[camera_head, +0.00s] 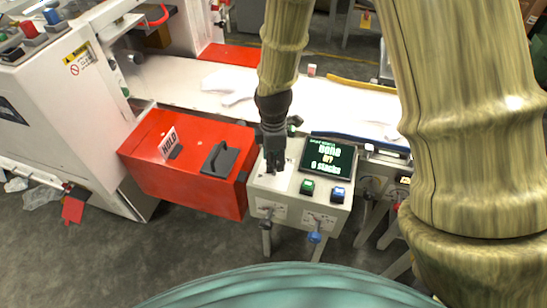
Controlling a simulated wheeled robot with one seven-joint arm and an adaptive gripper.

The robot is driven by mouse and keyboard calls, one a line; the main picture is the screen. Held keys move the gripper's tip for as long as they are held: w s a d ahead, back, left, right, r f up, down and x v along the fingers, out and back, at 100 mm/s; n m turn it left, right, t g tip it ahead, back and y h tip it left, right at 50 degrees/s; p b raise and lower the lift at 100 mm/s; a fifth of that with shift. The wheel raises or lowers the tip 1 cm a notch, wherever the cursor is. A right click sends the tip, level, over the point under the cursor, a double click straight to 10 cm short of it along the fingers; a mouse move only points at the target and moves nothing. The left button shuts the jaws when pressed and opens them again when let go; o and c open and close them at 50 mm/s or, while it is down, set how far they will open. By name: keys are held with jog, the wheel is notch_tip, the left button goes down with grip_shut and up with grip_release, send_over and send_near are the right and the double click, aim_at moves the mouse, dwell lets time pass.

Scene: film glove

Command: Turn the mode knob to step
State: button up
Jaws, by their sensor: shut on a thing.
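A pale control box (259,186) stands in the middle of the view. My gripper (273,168) points down onto the left part of its sloped top panel, over a white label plate (284,184). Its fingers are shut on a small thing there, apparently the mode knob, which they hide. I cannot read the knob's position or the plate's marks. To the right on the panel are a dark screen (328,160) with text ending in "0 stacks", a green button (307,187) and a blue button (337,194).
A dark knob (266,222) and a blue knob (314,237) stick out of the box's front. A red box (175,190) with a HOLD sign (168,143) and black handle stands close left. A white conveyor (190,88) runs behind. Grey floor is open at front left.

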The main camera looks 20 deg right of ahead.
jog(key=m+p, duration=0.2)
jog(key=m, duration=0.1)
jog(key=shift+r, duration=0.15)
jog(key=m+p, duration=0.1)
jog(key=m, duration=0.1)
jog(key=shift+m+p, duration=0.3)
jog(key=shift+m, duration=0.1)
jog(key=m+p, duration=0.2)
jog(key=m, duration=0.3)
jog(key=shift+w+m, duration=0.1)
jog(key=shift+m, duration=0.3)
jog(key=o, duration=1)
notch_tip(320, 180, up, 12)
dwell(0.4)
jog(key=shift+d+f, duration=0.15)
jog(key=shift+f, duration=0.05)
